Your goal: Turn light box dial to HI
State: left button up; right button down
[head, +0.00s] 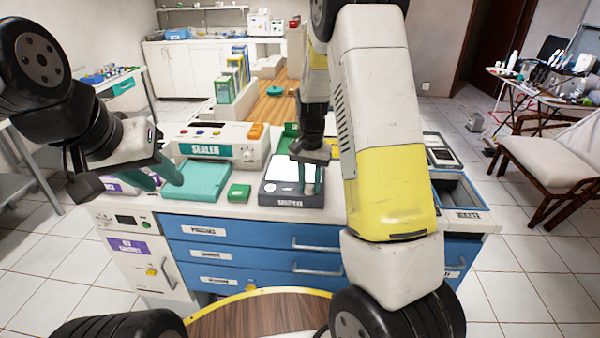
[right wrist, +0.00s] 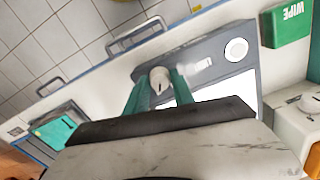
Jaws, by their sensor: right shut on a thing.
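The light box (head: 283,201) is a dark grey unit with a bright white panel on the counter. It also shows in the right wrist view (right wrist: 205,68). Its pale round dial (right wrist: 159,78) has a small dark mark; the setting cannot be read. My right gripper (head: 310,188) comes down over the right front of the light box. In the right wrist view its green fingers (right wrist: 158,92) are shut on the dial, one on each side. In the head view the dial is hidden. My left gripper (head: 158,180) is open and empty, left of the teal tray.
The sealer (head: 222,146) stands behind the teal tray (head: 196,180). A green wipe box (head: 239,193) sits between tray and light box. A second white round part (right wrist: 236,49) is on the light box. Blue drawers with handles (head: 255,229) are below the counter edge.

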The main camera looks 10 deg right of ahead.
aim_at(310, 185)
jog(key=shift+m, duration=0.4)
jog(key=c, duration=1.1)
grip_release()
jog(key=shift+r, duration=3.9)
